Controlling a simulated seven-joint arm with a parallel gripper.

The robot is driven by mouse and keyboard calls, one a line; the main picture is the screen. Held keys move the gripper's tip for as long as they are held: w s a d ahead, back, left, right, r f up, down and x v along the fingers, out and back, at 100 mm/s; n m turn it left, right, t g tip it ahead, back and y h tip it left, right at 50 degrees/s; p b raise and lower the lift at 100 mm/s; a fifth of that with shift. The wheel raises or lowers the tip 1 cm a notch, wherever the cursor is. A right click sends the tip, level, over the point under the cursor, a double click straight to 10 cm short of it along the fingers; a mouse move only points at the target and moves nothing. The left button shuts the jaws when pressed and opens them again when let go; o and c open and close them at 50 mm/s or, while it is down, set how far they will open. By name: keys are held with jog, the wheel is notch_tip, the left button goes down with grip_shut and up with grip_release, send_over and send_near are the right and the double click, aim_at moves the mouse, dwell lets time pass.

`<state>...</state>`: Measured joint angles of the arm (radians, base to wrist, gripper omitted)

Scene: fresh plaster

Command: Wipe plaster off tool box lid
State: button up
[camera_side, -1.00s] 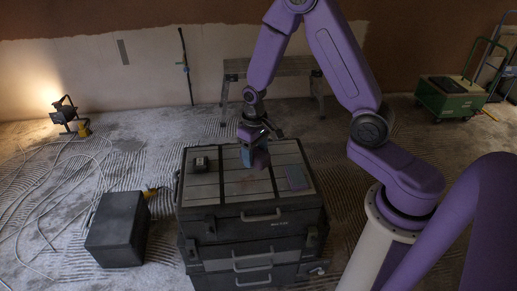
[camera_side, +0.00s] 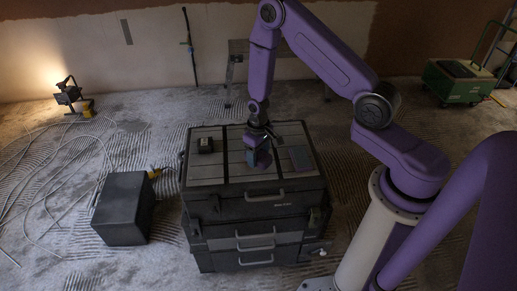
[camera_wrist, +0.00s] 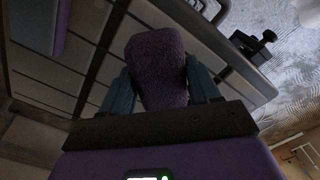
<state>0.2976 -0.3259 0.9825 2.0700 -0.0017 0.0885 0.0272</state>
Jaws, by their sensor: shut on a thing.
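The tool box lid (camera_side: 206,171) is a grey slatted top with dark strips, on a dark stacked tool box (camera_side: 255,230). My gripper (camera_side: 257,150) points down over the middle of the lid. It is shut on a dark purple sponge (camera_wrist: 157,65), held between both fingers in the wrist view. The sponge (camera_side: 264,159) is at or just above the lid; contact cannot be told. The lid slats (camera_wrist: 180,32) show behind it in the wrist view. I cannot make out plaster clearly on the lid; the area under the sponge is hidden.
A small dark object (camera_side: 205,145) lies on the lid's left, a flat grey-purple pad (camera_side: 301,158) on its right. A black case (camera_side: 123,209) stands on the floor at left. A lit work lamp (camera_side: 68,94), loose cables and a green cart (camera_side: 455,82) stand farther off.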

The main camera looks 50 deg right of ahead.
notch_tip(320, 180, down, 4)
jog(key=shift+r, duration=0.25)
jog(key=shift+w+d+f, duration=0.25)
jog(key=shift+w+d, duration=0.5)
jog(key=shift+w, duration=0.05)
jog(key=shift+c, duration=0.4)
jog(key=shift+w+d, duration=1.85)
jog(key=shift+w+a, duration=0.7)
jog(key=shift+w, duration=0.05)
jog(key=shift+s+a, duration=2.7)
jog(key=shift+s, duration=0.05)
jog(key=shift+w+a, duration=0.5)
jog(key=shift+w, duration=0.15)
jog(key=shift+w+d, duration=2.6)
jog(key=shift+w, duration=0.1)
notch_tip(320, 180, up, 8)
